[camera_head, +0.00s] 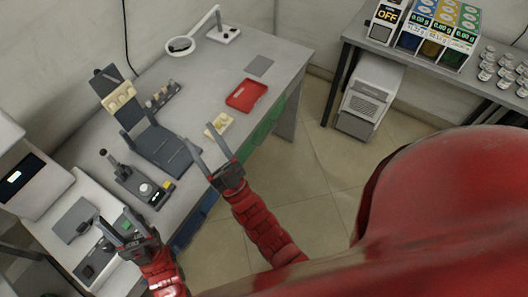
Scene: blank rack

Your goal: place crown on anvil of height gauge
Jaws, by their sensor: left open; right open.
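A dark device with an upright post and a round pale disc on its base, which looks like the height gauge (128,180), stands near the table's front edge. I cannot make out a crown for certain. A small cream block (225,121) with tiny bumps lies on the table just beyond my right gripper's fingertips. My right gripper (199,133) is open, its fingers pointing up the picture, with nothing seen between them. My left gripper (111,217) is open and empty in the lower left, below the gauge, over the pale bench equipment.
A dark stepped rack (160,145) with a cream block (119,97) stands behind the gauge. A red tray (246,95), a grey pad (260,66) and a magnifier lamp (181,45) are farther back. A white machine (30,180) stands at left.

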